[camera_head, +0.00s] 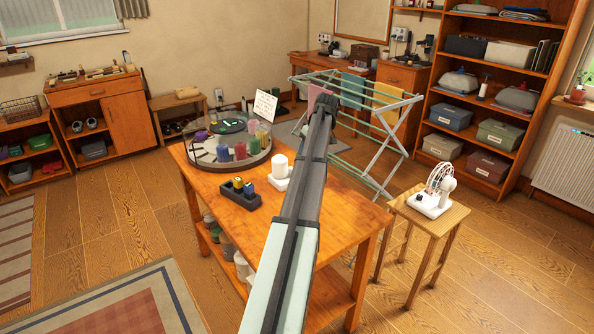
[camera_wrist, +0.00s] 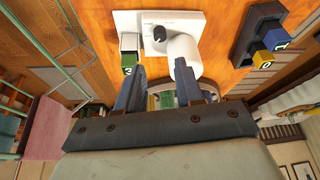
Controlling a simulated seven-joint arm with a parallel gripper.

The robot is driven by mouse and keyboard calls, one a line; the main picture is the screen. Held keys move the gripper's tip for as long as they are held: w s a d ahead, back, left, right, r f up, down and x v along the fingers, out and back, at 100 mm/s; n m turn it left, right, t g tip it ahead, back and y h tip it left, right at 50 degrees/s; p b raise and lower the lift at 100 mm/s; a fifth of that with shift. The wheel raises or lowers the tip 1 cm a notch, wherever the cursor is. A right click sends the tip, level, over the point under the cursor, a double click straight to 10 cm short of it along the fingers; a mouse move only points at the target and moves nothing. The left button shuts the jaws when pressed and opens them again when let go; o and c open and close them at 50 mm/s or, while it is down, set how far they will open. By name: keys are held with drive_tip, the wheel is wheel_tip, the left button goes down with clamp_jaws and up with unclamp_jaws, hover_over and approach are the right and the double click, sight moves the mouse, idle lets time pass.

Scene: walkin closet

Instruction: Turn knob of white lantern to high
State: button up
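The white lantern (camera_head: 280,171) stands on the wooden table, just left of my arm, which hides part of its right side in the head view. In the wrist view its flat white base (camera_wrist: 187,18) carries a dark round knob (camera_wrist: 159,33) beside the white cylinder (camera_wrist: 184,57). The knob's setting is too small to read. My gripper (camera_wrist: 158,82) has its two fingers apart with nothing between them. The fingertips are close to the cylinder and point toward the lantern; the right one overlaps the cylinder in view, and contact cannot be told. The head view hides my gripper behind my arm.
A black tray (camera_head: 231,200) with small coloured blocks stands left of the lantern. A green block (camera_wrist: 129,62) is near my left finger. A round tray (camera_head: 205,163) holds coloured jars behind. A white fan (camera_head: 433,195) stands on a stool at right, near a drying rack (camera_head: 398,143).

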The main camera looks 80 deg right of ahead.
drive_tip(key=x, duration=1.2)
drive_tip(key=shift+d+f, duration=0.1)
drive_tip(key=shift+f, duration=0.3)
clamp_jaws()
